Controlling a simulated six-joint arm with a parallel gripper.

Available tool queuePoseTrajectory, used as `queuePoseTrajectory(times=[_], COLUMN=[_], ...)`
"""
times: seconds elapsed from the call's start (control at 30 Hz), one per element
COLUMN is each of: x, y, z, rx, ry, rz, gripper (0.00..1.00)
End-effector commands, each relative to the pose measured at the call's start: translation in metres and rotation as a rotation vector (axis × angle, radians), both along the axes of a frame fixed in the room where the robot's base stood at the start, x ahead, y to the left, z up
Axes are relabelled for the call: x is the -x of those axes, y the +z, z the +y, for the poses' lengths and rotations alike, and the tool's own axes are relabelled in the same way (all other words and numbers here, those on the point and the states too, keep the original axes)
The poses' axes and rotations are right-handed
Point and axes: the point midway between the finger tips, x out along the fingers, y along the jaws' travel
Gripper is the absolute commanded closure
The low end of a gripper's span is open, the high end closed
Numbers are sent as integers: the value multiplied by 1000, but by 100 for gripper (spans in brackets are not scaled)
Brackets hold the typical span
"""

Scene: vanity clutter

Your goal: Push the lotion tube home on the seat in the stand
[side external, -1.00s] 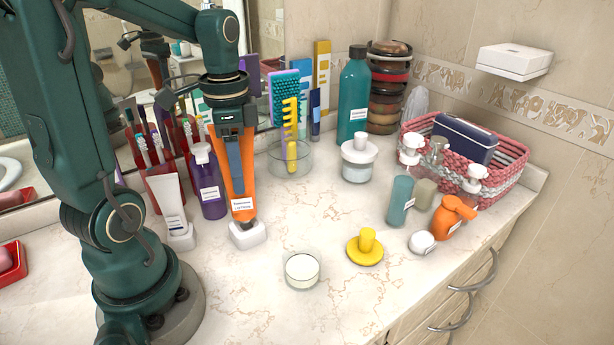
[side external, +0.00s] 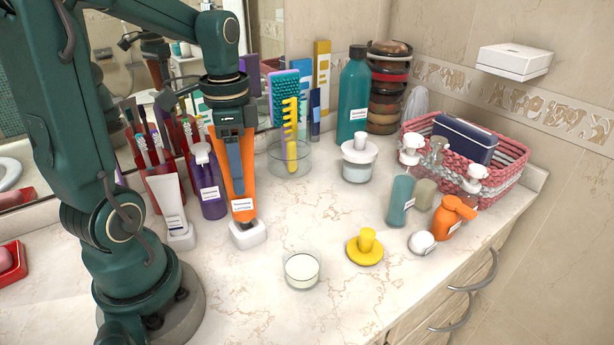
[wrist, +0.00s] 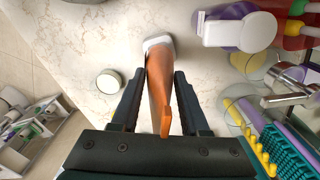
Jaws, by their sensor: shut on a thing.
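The orange lotion tube (side external: 240,192) stands nearly upright, cap end down, at the white stand (side external: 248,234). Its lower end meets the top of the stand; I cannot tell how deep it sits on the seat. My gripper (side external: 236,165) is shut on the tube from above, around its upper part. In the wrist view the tube (wrist: 160,90) lies between my gripper's two dark fingers (wrist: 160,100), and the white stand (wrist: 158,42) shows at its far end.
A purple pump bottle (side external: 208,185) stands close left of the tube. A white tube in its own stand (side external: 175,210) is further left. A glass candle jar (side external: 301,270) is in front to the right. The counter between the jar and the yellow-knobbed lid (side external: 365,250) is clear.

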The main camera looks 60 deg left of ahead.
Motion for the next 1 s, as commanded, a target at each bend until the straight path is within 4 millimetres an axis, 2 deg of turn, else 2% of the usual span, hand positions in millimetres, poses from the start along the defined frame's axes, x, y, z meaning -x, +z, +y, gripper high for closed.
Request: queuePoseTrajectory(times=[1.0], x=[0], y=[-25], z=[0], rx=[1], ry=[0], rz=[1], gripper=[75])
